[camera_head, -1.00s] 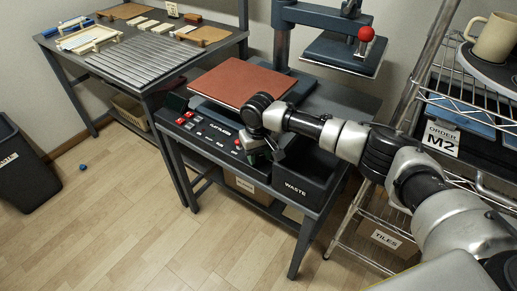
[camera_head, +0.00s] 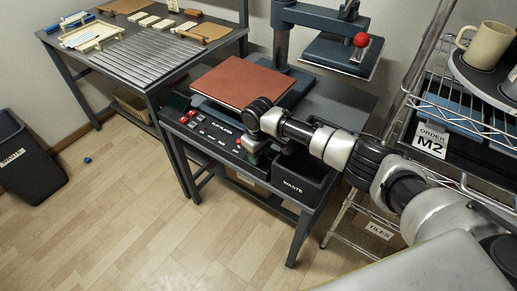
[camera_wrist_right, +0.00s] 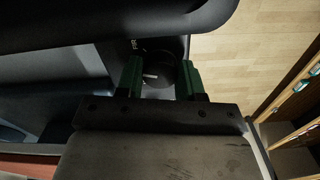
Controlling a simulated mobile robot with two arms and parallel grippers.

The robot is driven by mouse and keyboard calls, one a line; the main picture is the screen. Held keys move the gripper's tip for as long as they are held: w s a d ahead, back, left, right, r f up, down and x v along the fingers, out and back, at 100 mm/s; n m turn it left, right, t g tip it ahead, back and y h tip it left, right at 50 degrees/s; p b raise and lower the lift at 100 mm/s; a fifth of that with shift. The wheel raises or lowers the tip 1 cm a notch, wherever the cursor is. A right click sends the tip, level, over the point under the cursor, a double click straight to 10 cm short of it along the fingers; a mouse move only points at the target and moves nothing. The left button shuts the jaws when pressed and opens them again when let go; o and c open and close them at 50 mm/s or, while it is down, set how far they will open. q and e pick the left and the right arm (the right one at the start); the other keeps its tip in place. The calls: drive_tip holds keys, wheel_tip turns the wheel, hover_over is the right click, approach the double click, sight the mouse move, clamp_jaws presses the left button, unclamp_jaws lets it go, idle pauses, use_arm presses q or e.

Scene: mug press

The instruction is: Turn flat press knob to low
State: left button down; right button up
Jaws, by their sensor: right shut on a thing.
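The flat press (camera_head: 283,40) stands on a dark table with a red-brown pad (camera_head: 243,82) and a raised upper plate. Its black control panel (camera_head: 209,130) with red and pale buttons runs along the front edge. My right gripper (camera_head: 254,154) is at the right end of this panel, pointing down. In the right wrist view its two green fingers (camera_wrist_right: 160,80) are on either side of a dark round knob (camera_wrist_right: 156,70) with a white pointer mark, shut on it. The gripper and arm hide the knob in the head view. My left gripper is not in view.
A black waste bin (camera_head: 296,187) is right beside my right gripper. A wire rack (camera_head: 470,110) with mugs stands on the right. A slatted table (camera_head: 125,60) and a dark floor bin (camera_head: 28,165) are on the left.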

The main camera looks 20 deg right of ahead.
drive_tip(key=n+p, duration=0.1)
drive_tip(key=n, duration=0.1)
drive_tip(key=shift+r+n, duration=0.15)
drive_tip(key=shift+n, duration=0.25)
drive_tip(key=n, duration=0.3)
drive_tip(key=shift+n+p, duration=0.3)
drive_tip(key=shift+p, duration=0.05)
drive_tip(key=n, duration=0.3)
drive_tip(key=shift+w, duration=0.1)
drive_tip(key=shift+n, duration=1.8)
drive_tip(key=o, duration=0.9)
